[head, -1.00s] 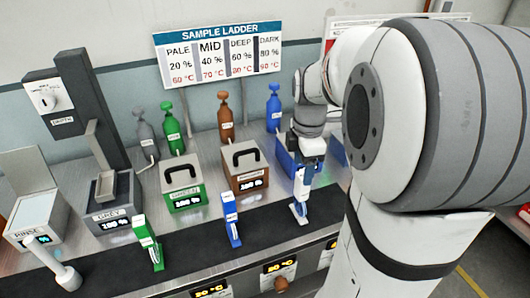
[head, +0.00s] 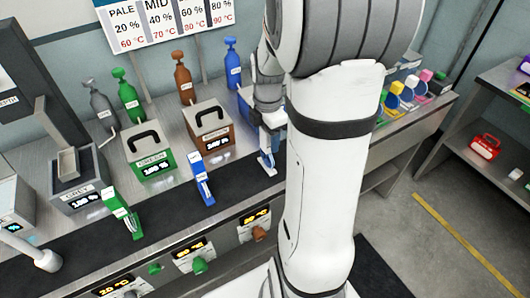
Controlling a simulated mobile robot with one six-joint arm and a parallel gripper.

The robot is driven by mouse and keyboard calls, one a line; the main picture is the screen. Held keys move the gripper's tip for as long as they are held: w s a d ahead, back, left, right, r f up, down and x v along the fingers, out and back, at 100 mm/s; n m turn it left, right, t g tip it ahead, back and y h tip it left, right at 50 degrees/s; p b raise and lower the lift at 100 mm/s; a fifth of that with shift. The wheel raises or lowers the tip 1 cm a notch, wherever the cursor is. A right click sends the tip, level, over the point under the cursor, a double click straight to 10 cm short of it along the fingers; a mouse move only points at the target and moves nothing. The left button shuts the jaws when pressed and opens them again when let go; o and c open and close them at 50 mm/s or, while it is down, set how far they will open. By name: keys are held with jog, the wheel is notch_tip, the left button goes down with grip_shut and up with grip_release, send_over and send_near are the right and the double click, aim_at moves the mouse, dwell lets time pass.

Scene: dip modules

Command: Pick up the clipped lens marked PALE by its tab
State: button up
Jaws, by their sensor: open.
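Clip-like pieces stand on the dark strip along the bench front: a green one (head: 123,213) at the left and a blue one (head: 202,181) in the middle. Both carry small white labels that I cannot read, so I cannot tell which is marked PALE. My gripper (head: 268,150) points down at the right end of the strip, open. A slim blue and white piece (head: 268,166) shows at its fingertips. I cannot tell whether it is part of the gripper or a separate clip, or whether they touch.
Behind the strip stand the grey (head: 83,190), green (head: 150,150) and brown (head: 210,128) labelled boxes, with pump bottles behind. The sample ladder sign (head: 165,18) hangs above. Coloured small holders (head: 408,92) sit at the bench's right end. Clear floor lies between bench and right shelf (head: 490,140).

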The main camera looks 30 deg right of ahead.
jog(key=shift+c, duration=0.6)
jog(key=c, duration=1.1)
jog(key=shift+r, duration=0.1)
